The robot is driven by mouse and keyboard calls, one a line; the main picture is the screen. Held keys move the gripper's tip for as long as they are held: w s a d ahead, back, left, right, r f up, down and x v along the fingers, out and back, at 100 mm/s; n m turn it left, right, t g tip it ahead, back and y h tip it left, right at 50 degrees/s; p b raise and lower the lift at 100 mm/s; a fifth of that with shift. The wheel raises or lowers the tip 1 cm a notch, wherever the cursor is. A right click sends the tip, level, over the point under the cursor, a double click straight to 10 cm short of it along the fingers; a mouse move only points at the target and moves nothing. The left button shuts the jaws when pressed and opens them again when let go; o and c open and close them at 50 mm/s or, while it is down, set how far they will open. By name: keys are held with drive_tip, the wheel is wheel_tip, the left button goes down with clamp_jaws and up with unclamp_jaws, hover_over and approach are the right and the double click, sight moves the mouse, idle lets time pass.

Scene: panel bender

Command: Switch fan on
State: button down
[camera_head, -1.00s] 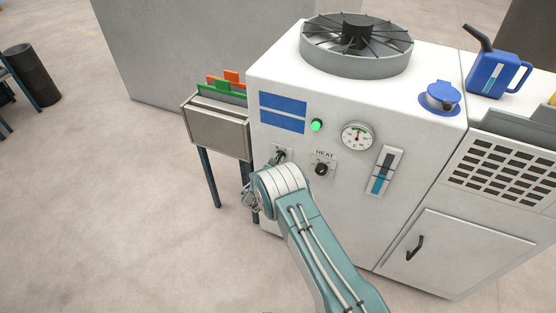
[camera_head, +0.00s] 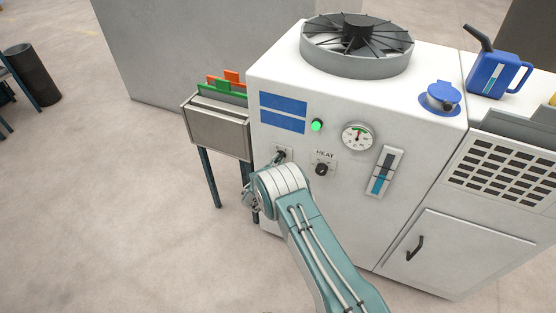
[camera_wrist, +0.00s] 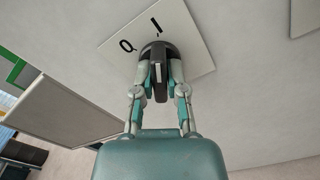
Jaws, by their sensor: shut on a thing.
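The fan (camera_head: 357,45) sits in a round grey housing on top of the white machine. A black rotary knob (camera_wrist: 156,70) on a white label plate (camera_wrist: 193,47) shows in the wrist view. My gripper (camera_wrist: 160,82) is shut on this knob, one finger on each side. In the head view my arm's wrist covers most of the gripper, and only the top of the knob's plate (camera_head: 282,152) shows above it. The plate's markings are partly hidden, and I cannot read its name. A second knob (camera_head: 321,169), marked HEAT, is to the right and apart from my gripper.
A green lamp (camera_head: 317,125) is lit on the panel, with a dial gauge (camera_head: 357,136) and a level gauge (camera_head: 384,172) to its right. A grey bin (camera_head: 217,128) with green and orange pieces stands left. A blue can (camera_head: 494,72) and blue cap (camera_head: 440,97) are on top.

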drive_tip(key=shift+a+f, duration=0.1)
drive_tip(key=c, duration=0.7)
unclamp_jaws()
drive_tip(key=v, duration=1.2)
